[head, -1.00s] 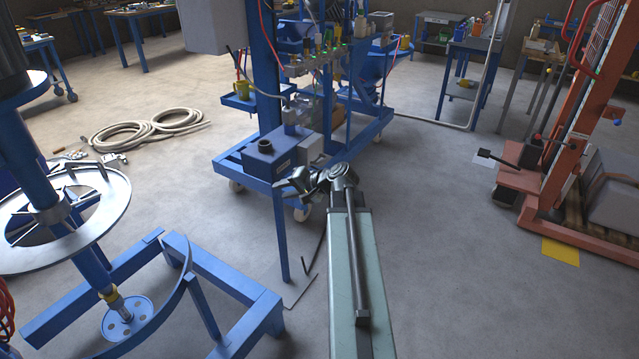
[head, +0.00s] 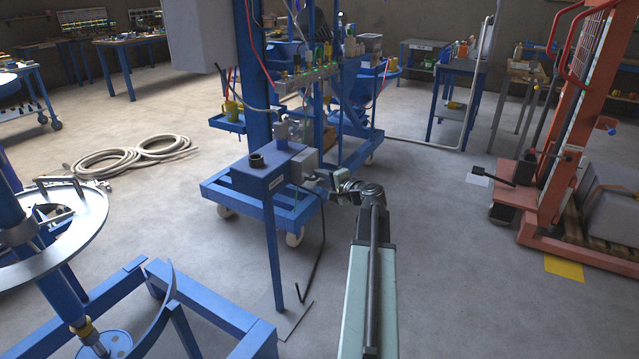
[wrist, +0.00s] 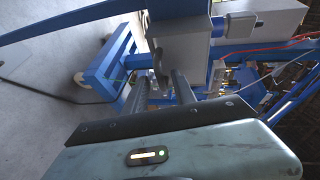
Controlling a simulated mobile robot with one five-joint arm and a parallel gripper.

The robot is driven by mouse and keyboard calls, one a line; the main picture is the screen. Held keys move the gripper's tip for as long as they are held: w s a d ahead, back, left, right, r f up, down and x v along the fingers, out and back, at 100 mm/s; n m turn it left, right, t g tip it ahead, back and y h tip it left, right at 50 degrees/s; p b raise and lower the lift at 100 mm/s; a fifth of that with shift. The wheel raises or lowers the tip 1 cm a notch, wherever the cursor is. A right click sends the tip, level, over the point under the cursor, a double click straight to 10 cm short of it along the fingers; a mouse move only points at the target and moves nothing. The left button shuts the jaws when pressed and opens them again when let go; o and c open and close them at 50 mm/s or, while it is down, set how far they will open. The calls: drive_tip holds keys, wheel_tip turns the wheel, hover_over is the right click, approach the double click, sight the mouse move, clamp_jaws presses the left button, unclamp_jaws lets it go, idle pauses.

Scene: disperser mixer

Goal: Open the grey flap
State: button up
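A small light grey box (head: 304,162) is on the right side of the blue box (head: 268,176) on the blue machine frame. It is probably the part with the grey flap; I cannot make out a separate flap edge or hinge. In the wrist view, a grey box face (wrist: 182,42) is just beyond my fingertips. My gripper (head: 312,178) is beside the small grey box in the head view. In the wrist view, my gripper (wrist: 157,84) shows two dark fingers apart, with a dark curved piece beyond and between them. Contact cannot be told.
A black cable (head: 320,250) hangs below the box beside a blue post (head: 274,250). A blue stand with a round metal ring (head: 95,225) is at the left. An orange lift (head: 560,150) is at the right. The floor between my arm and the lift is clear.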

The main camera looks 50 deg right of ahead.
drive_tip(key=shift+w+d+f, duration=0.1)
drive_tip(key=shift+w, duration=0.25)
clamp_jaws()
drive_tip(key=shift+s, duration=0.1)
idle(1.0)
